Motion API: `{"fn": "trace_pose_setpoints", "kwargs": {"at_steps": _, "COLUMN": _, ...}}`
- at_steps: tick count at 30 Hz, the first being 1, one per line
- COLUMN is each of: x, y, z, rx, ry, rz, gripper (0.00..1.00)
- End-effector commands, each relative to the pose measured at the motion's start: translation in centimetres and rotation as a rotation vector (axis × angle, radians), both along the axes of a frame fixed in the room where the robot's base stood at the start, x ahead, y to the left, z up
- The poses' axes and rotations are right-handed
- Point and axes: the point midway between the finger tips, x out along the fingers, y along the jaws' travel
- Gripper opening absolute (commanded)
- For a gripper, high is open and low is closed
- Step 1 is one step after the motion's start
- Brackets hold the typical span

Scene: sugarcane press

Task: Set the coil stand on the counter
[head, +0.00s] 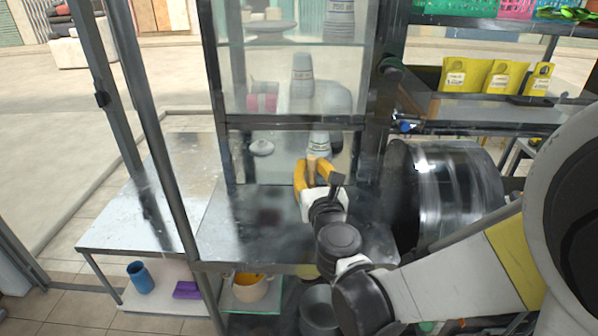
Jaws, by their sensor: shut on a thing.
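My gripper (313,170) has yellow fingers and is over the metal counter (240,235) in the middle of the head view. The fingers are closed around a small tan piece (311,161), which I take to be part of the coil stand. Its shape is mostly hidden by the fingers and the wrist. I cannot tell whether it touches the counter or hangs just above it. The counter is shiny, and its bare surface shows left of the gripper.
A framed glass panel (300,75) rises behind the gripper. A metal post (165,150) stands at the left. A large dark drum (450,195) is close on the right. A lower shelf holds a blue cup (141,278) and a cream pot (250,288). Yellow packets (465,75) stand at the right.

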Motion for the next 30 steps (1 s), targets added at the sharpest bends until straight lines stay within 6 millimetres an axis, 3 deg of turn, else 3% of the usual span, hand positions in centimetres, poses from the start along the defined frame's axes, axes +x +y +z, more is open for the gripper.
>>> {"fn": "trace_pose_setpoints", "kwargs": {"at_steps": 3, "x": 1.5, "y": 1.8, "z": -1.7, "rx": -0.001, "ry": 0.000, "rz": 0.001, "gripper": 0.00}}
{"fn": "trace_pose_setpoints", "kwargs": {"at_steps": 8, "x": 2.5, "y": 3.0, "z": -2.4, "rx": -0.001, "ry": 0.000, "rz": 0.001, "gripper": 0.00}}
{"fn": "trace_pose_setpoints", "kwargs": {"at_steps": 13, "x": 2.8, "y": 3.1, "z": -3.4, "rx": -0.001, "ry": 0.000, "rz": -0.001, "gripper": 0.00}}
{"fn": "trace_pose_setpoints", "kwargs": {"at_steps": 20, "x": 2.7, "y": 3.1, "z": -6.6, "rx": -0.001, "ry": 0.000, "rz": -0.001, "gripper": 0.00}}
{"fn": "trace_pose_setpoints", "kwargs": {"at_steps": 30, "x": 2.7, "y": 3.1, "z": -6.7, "rx": -0.001, "ry": 0.000, "rz": -0.001, "gripper": 0.00}}
